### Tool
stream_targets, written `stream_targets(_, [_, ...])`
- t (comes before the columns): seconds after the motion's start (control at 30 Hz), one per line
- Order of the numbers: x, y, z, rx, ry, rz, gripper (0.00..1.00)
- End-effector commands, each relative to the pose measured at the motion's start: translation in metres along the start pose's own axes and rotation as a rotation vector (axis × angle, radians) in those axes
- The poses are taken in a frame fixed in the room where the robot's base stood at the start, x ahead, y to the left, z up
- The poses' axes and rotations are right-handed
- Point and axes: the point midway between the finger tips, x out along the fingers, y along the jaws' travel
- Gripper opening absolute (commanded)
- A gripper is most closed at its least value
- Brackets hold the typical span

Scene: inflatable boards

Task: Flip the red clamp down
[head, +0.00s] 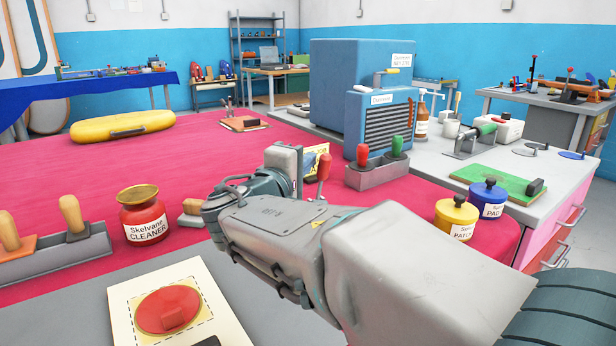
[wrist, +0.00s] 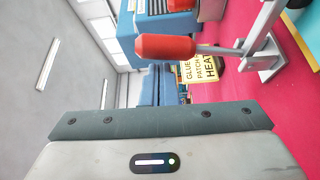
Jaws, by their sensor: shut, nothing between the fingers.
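The red clamp has a red handle (head: 324,166) that stands upright in the head view, just right of my gripper (head: 286,165). Its lower part is hidden behind my arm. In the wrist view, which is turned sideways, the red handle (wrist: 165,47) is on a metal lever (wrist: 222,51) that runs to a metal bracket (wrist: 263,55) over the pink surface. My gripper is shut and empty, close to the clamp; its hand fills the bottom of the wrist view. I cannot tell whether it touches the clamp.
A yellow "GLUE PATCH HEAT" sign (wrist: 198,70) is close behind the clamp. A grey block with red and green handles (head: 378,174) is to its right. A red cleaner jar (head: 143,215) and yellow (head: 456,217) and blue (head: 487,197) pots stand nearby.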

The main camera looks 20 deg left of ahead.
Motion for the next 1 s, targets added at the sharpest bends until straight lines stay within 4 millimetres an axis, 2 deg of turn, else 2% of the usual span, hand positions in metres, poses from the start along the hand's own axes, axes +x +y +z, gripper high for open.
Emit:
stream_targets(0.3, [-0.0045,-0.0015,0.0095,-0.001,-0.002,0.000,0.00])
stream_targets(1.0, [-0.0080,-0.0030,0.0122,-0.002,-0.005,-0.002,0.00])
